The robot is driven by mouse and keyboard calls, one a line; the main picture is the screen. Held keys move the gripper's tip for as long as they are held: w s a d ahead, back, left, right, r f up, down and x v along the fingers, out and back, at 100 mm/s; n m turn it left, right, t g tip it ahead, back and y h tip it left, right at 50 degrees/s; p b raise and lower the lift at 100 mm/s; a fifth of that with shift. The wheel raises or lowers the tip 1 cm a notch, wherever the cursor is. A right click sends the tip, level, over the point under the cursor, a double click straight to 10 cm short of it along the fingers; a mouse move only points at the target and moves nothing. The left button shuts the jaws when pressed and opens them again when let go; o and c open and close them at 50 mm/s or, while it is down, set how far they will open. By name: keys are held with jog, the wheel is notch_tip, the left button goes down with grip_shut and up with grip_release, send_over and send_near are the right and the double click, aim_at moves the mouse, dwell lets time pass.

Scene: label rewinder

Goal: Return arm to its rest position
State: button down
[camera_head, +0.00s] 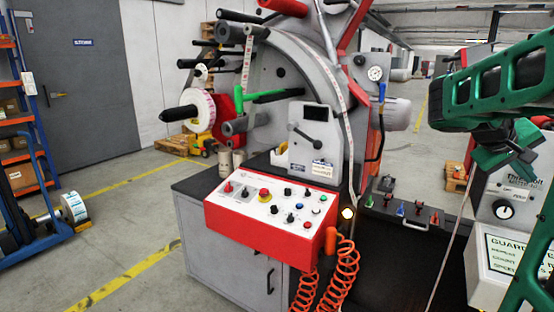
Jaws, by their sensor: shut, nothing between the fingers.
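My green arm shows along the right edge of the head view, folded high up. My gripper (508,152) hangs below the arm's upper link, in front of a white box with a dial. It appears shut and empty, and it is apart from the rewinder. The label rewinder (285,75) stands at the centre, with a red control panel (262,228) of buttons and knobs at its front. A white label roll (200,112) sits on a black spindle at its left.
Coiled orange hoses (345,272) hang at the panel's right corner. A white box with a dial (503,208) and a guard sign (512,265) stand close by my arm at the right. A blue rack (25,150) stands at the left.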

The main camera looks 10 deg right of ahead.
jog(key=s+a+f+y, duration=0.3)
jog(key=a+f, duration=0.3)
jog(key=a, duration=0.4)
jog(key=s+a+f+y, duration=0.4)
jog(key=s+a+f, duration=0.1)
jog(key=a, duration=0.5)
jog(key=s+a+f+m+y, duration=0.1)
jog(key=s+a+f+y, duration=0.3)
jog(key=a+f, duration=0.4)
jog(key=a, duration=0.2)
jog(key=shift+s+a+t, duration=0.3)
jog(key=shift+s, duration=0.1)
jog(key=shift+f, duration=0.1)
